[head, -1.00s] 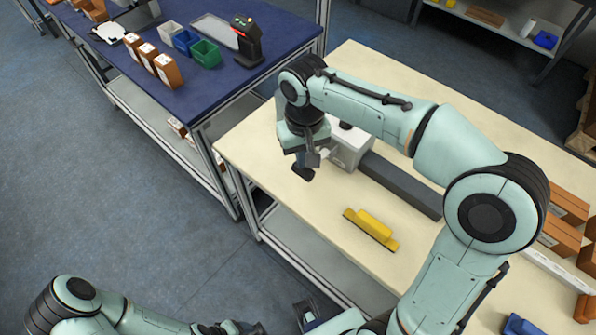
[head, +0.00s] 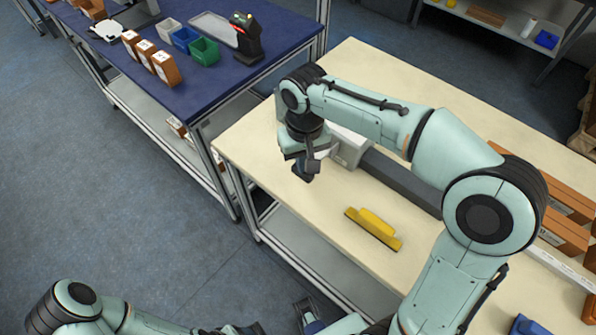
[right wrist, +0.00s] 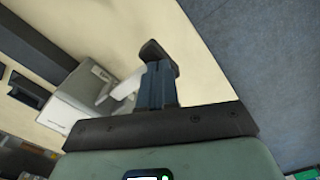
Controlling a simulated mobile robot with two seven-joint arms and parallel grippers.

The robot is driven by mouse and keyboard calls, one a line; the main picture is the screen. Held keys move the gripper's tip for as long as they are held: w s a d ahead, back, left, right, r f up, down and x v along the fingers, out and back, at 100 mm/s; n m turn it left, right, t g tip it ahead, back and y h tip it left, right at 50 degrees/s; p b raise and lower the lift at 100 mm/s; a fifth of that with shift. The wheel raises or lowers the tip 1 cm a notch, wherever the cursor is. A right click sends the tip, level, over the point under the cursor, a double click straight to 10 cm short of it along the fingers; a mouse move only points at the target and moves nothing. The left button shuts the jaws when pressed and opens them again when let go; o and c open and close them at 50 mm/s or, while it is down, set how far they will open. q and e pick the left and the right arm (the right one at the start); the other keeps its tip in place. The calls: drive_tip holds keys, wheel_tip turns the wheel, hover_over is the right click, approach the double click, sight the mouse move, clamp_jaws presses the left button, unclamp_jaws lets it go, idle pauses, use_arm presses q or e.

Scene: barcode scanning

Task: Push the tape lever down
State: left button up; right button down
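The pale grey tape machine (head: 350,146) stands on the cream table, partly hidden behind my right forearm and wrist. It also shows at the left in the right wrist view (right wrist: 82,95). A white lever-like piece (right wrist: 122,88) sticks out from it towards my right gripper's fingers. My right gripper (head: 304,170) hangs over the table just left of the machine. Its dark fingers look shut together with nothing between them in the right wrist view (right wrist: 157,62). I cannot tell whether they touch the lever. My left arm (head: 130,318) is low at the bottom edge; its gripper's fingers are not clear.
A yellow tool (head: 375,228) lies on the table in front of the machine. A dark grey rail (head: 400,184) runs right from the machine. Brown boxes (head: 560,236) stand at the right. A blue table (head: 215,88) with bins and boxes is at upper left.

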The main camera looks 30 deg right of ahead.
drive_tip(key=shift+f+b, duration=0.75)
drive_tip(key=shift+f, duration=0.6)
drive_tip(key=shift+d+f+b, duration=0.1)
drive_tip(key=shift+f+b, duration=0.65)
drive_tip(key=shift+f, duration=0.45)
use_arm(q)
drive_tip(key=f, duration=0.3)
drive_tip(key=shift+s, duration=0.25)
use_arm(e)
drive_tip(key=shift+r, duration=0.2)
use_arm(q)
drive_tip(key=shift+r, duration=0.1)
use_arm(e)
drive_tip(key=shift+r+p, duration=0.15)
drive_tip(key=shift+p, duration=0.15)
use_arm(q)
drive_tip(key=w+r+p, duration=0.5)
drive_tip(key=r+p, duration=0.4)
drive_tip(key=r, duration=0.2)
drive_tip(key=shift+t+p, duration=0.3)
use_arm(e)
wheel_tip(320, 180, up, 13)
use_arm(q)
drive_tip(key=shift+s, duration=0.2)
